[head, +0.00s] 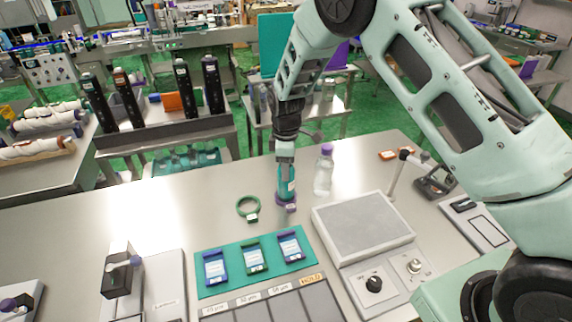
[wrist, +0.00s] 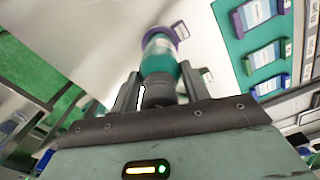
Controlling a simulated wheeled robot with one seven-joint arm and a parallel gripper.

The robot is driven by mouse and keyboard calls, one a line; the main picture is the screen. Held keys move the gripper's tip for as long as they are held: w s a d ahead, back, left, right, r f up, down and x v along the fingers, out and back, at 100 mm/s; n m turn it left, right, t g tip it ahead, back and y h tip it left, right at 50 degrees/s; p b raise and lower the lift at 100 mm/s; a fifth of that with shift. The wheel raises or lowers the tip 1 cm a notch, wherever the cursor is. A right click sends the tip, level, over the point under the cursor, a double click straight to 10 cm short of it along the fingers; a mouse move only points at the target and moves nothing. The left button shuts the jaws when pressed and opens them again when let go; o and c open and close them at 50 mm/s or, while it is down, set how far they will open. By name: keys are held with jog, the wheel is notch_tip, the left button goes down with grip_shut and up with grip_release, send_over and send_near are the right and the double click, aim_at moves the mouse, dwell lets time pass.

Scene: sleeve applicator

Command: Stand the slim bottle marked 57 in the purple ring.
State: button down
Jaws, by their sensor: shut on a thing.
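My gripper (head: 285,153) is shut on a slim teal bottle (head: 284,179), held upright over the table right of centre. In the wrist view the teal bottle (wrist: 159,62) sits between the two fingers of my gripper (wrist: 160,84), its dark end nearest me. The purple ring (head: 286,207) is at the bottle's lower end; it also shows in the wrist view (wrist: 154,33), around or just beyond that end. I cannot tell whether the bottle rests on the table inside it. The number on the bottle cannot be read.
A green ring (head: 248,208) lies to the left. A clear bottle with a purple cap (head: 324,172) stands close behind on the right. A teal mat (head: 228,261) with several labelled cards is in front. A grey-topped device (head: 363,226) is at the right.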

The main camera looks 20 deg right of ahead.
jog(key=shift+f, duration=0.35)
jog(key=shift+c, duration=0.8)
grip_release()
jog(key=shift+r, duration=0.1)
jog(key=shift+r+p, duration=2.55)
jog(key=shift+r, duration=1.9)
